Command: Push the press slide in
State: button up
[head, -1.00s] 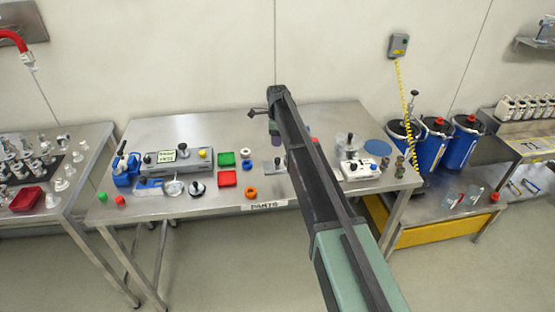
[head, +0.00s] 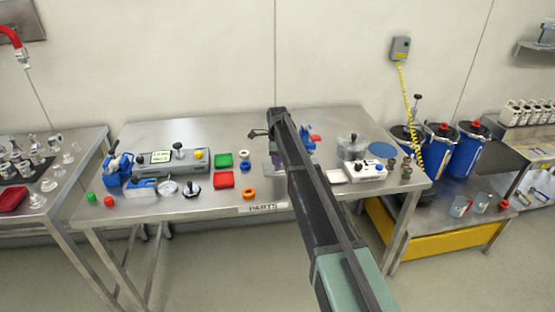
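I cannot make out the press slide for certain. A blue and red device (head: 309,139) stands at the back of the steel table (head: 225,132), partly hidden behind my arm. A small metal plate with a dark knob, seen earlier beside my arm, is now mostly covered by it. My gripper (head: 271,148) is over the back middle of the table, seen from behind. Its fingers are mostly hidden by my arm, so its opening and any contact do not show.
A white switch box (head: 366,172) and a metal pot (head: 351,147) stand right.

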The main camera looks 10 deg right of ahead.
grip_shut()
jog(key=shift+d, duration=1.8)
jog(key=o, duration=0.7)
grip_release()
jog(key=shift+c, duration=0.2)
notch_tip(320, 180, up, 11)
jog(key=p, duration=1)
jog(key=shift+p, duration=0.4)
